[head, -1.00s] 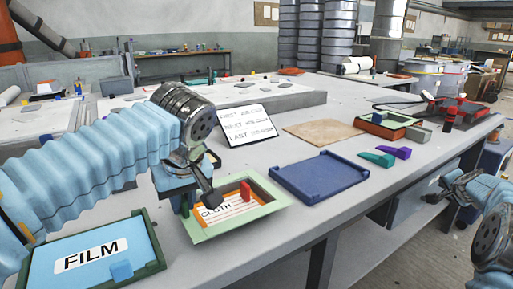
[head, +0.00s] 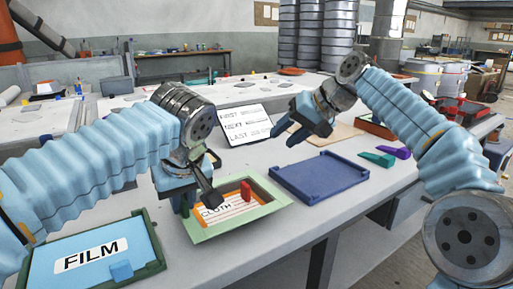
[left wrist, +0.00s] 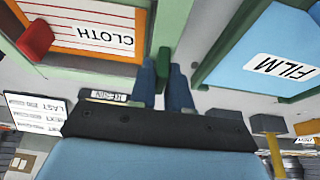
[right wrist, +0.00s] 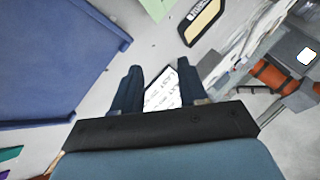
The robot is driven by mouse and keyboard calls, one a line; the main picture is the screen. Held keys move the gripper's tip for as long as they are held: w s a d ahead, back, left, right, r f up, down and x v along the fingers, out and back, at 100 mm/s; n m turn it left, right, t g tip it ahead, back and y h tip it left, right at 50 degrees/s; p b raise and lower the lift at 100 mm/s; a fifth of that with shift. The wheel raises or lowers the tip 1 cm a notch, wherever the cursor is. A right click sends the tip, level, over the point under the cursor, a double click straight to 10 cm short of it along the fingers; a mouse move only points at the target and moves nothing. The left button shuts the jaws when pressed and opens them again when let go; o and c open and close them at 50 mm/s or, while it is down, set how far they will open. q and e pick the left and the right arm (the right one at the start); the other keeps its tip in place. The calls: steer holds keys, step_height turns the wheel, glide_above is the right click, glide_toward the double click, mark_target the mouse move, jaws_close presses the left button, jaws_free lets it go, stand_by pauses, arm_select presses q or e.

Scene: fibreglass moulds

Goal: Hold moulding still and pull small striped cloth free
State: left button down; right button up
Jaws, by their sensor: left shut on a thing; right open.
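The small striped cloth (head: 235,211), orange and white with a CLOTH label and a red tab (head: 246,190), lies inside the pale green moulding (head: 268,208). The cloth also shows in the left wrist view (left wrist: 70,35). My left gripper (head: 193,205) is at the moulding's left side. In the left wrist view, its fingers (left wrist: 164,88) are closed on a dark green grip piece (left wrist: 164,62) at the moulding's edge. My right gripper (head: 287,130) is open and empty, above the table behind the blue tray. Its parted fingers (right wrist: 158,85) show in the right wrist view.
A blue tray (head: 322,176) lies right of the moulding. A green-framed FILM tray (head: 95,255) lies front left. A white sign (head: 246,125) stands behind. Green (head: 377,158) and purple (head: 397,152) pieces lie at the right.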

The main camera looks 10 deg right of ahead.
mark_target(246, 184)
steer(key=s+a+r+n+g+h, duration=0.1)
steer(key=s+a+n+g+h, duration=0.1)
steer(key=s+a+n+h, duration=0.55)
steer(key=w+a+f, duration=0.1)
steer(key=f, duration=0.2)
steer(key=w+a+f+m+y, duration=0.1)
steer(key=f, duration=0.3)
steer(key=w+a+f+m+y, duration=0.1)
steer(key=f, duration=0.2)
steer(key=shift+a+f+y, duration=0.25)
steer(key=shift+a+f, duration=0.1)
jaws_close()
steer(key=shift+r, duration=2.45)
steer(key=shift+r, duration=0.1)
steer(key=shift+r, duration=2.5)
